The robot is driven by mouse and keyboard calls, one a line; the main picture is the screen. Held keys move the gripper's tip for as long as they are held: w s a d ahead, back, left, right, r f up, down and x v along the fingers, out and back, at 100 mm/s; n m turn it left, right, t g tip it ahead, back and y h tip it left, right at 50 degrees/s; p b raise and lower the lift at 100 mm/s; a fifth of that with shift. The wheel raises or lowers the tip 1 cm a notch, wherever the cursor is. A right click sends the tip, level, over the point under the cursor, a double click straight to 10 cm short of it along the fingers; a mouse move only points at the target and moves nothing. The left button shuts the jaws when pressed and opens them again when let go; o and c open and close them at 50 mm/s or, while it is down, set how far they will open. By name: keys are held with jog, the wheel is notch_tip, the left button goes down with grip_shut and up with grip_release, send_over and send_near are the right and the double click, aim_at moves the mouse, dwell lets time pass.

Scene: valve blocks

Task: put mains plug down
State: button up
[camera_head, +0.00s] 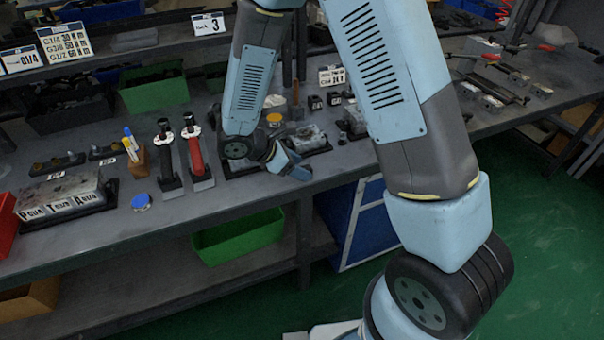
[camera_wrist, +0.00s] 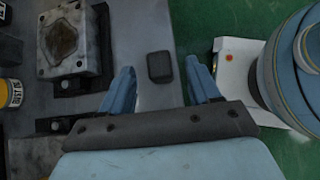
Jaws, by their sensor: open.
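A small dark block, which looks like the mains plug (camera_wrist: 160,67), lies on the grey bench top near its edge in the wrist view. My gripper (camera_wrist: 160,76) is open, with one blue finger on each side of the plug and a visible gap to both. The right finger is beside the bench edge. In the head view my gripper (camera_head: 287,166) is low at the bench's front edge, and I cannot make out the plug there.
A metal valve block (camera_wrist: 72,42) stands left of my gripper in the wrist view. Two upright tools with black and red handles (camera_head: 195,150) stand left of my gripper in the head view. A green bin (camera_head: 238,238) is on the shelf below. Bare bench (camera_head: 235,197) lies between.

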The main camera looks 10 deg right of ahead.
aim_at(306, 168)
jog(key=shift+x, duration=1.7)
jog(key=shift+c, duration=0.4)
grip_shut()
jog(key=shift+r, duration=0.15)
